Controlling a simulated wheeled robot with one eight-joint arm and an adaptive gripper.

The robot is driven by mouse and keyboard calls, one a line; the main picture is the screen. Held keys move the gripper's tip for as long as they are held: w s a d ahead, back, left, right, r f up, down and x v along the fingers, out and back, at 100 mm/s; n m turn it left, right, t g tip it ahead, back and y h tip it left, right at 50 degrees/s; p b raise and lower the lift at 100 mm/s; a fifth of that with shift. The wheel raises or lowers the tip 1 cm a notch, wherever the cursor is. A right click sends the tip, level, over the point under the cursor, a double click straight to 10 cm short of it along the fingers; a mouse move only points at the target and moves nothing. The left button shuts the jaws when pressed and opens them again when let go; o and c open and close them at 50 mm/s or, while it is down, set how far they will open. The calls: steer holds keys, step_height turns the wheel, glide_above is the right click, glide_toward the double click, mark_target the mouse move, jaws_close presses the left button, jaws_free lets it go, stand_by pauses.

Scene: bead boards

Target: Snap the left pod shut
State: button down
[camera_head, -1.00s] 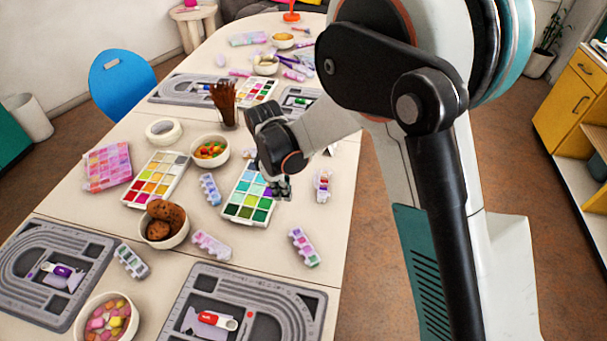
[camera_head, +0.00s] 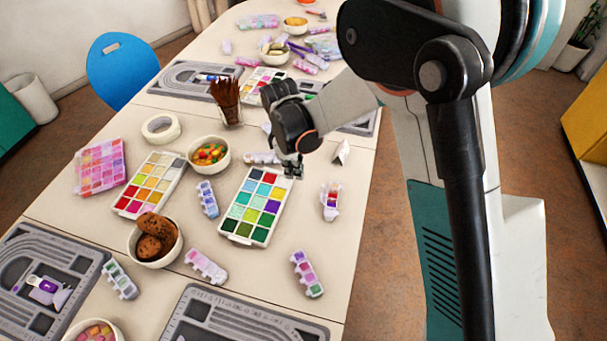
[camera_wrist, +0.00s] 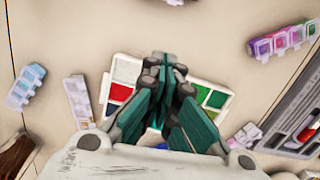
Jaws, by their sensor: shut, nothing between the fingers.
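My gripper (camera_head: 291,171) is shut and empty over the far right corner of a bead tray with green, blue and red cells. In the wrist view, the closed fingers (camera_wrist: 168,66) cover the middle of a tray. Several small bead pods lie around it: a blue one (camera_head: 207,198), a pink one (camera_head: 206,266), a grey-green one (camera_head: 120,280), a purple-green one (camera_head: 307,273), and a red-purple one (camera_head: 331,201). A pale pod (camera_head: 262,157) lies just left of my gripper. I cannot tell which is the left pod, or which lids are open.
The green-blue bead tray (camera_head: 229,226) and a yellow-red tray (camera_head: 143,208) lie mid-table. Grey bead boards (camera_head: 88,262) lie at the near edge.

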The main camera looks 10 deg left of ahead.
mark_target(324, 199)
steer(key=f+b, duration=0.1)
steer(key=f, duration=0.2)
steer(key=f+b, duration=0.1)
steer(key=f, duration=0.2)
steer(key=d+f+b, duration=0.1)
steer(key=f, duration=0.2)
steer(key=shift+f, duration=0.15)
steer(key=d, duration=0.1)
steer(key=d+r, duration=0.1)
steer(key=shift+s+d+r+b, duration=0.2)
steer(key=shift+d+r+b, duration=0.1)
steer(key=shift+d, duration=0.1)
steer(key=shift+d+r, duration=0.2)
steer(key=shift+d, duration=0.2)
steer(key=shift+w, duration=0.1)
